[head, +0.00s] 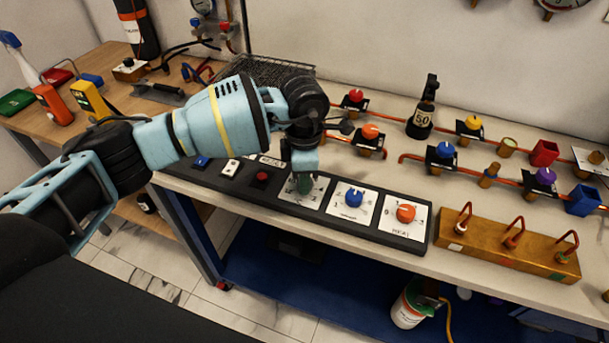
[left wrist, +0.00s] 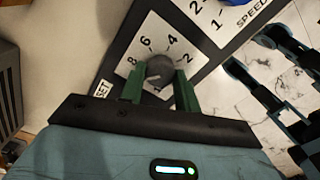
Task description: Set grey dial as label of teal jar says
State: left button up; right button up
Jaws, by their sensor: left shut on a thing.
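The grey dial (left wrist: 159,67) is a round knob on a white plate whose scale shows 2, 4, 6 and 8 in the left wrist view. My left gripper (left wrist: 160,78) has a green finger on either side of the knob and is shut on it. Where the knob's pointer stands is hard to tell. In the head view my left gripper (head: 304,183) comes down over the leftmost dial plate (head: 318,194) and hides the knob. I see no jar that is clearly teal. My right gripper is not in view.
On the same black panel, a blue dial (head: 354,198) and an orange dial (head: 406,213) sit to the right. A red button (head: 262,177) is to the left. Valves on red pipes stand behind. A brass block (head: 487,246) with red hooks stands at the right.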

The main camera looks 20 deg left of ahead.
pick_arm(q)
jog(key=m, duration=0.2)
jog(key=shift+m, duration=0.3)
jog(key=shift+m+b, duration=0.45)
jog(key=shift+m, duration=0.55)
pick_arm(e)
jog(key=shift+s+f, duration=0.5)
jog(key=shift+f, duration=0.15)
pick_arm(q)
jog(key=o, duration=1)
jog(key=shift+r, duration=3.9)
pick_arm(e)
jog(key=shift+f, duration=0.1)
